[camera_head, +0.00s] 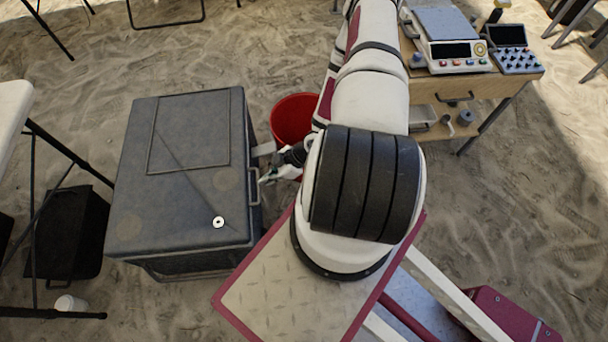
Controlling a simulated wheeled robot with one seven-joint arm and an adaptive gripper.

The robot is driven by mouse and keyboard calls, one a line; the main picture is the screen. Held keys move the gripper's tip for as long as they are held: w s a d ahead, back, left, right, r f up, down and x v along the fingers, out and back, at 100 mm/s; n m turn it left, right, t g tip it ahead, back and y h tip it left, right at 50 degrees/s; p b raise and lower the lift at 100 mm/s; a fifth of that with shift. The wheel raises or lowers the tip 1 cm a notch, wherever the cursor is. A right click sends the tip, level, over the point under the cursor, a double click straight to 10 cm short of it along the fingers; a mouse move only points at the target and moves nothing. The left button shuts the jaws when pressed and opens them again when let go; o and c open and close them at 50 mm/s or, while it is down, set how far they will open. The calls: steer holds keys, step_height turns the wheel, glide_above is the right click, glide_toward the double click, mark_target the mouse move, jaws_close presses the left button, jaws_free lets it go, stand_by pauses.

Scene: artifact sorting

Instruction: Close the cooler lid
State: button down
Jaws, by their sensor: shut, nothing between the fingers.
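The cooler (195,262) is a dark grey box on the sand, left of my arm. Its lid (180,200) lies flat across the top, with no gap that I can see from above. A handle (254,187) sits on its right side. My gripper (266,179) is shut and empty, close to the right side of the cooler near that handle. I cannot tell whether it touches the cooler. My arm hides part of the area behind it.
A red bucket (294,116) stands just behind my gripper. A wooden cart (478,87) with a scale (450,45) is at the upper right. A white table (12,108) and a black bin (75,235) are at the left. Sand in front of the cooler is clear.

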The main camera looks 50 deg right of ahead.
steer(key=s+d, duration=0.6)
steer(key=d, duration=0.1)
steer(key=shift+s, duration=0.4)
steer(key=shift+r, duration=0.1)
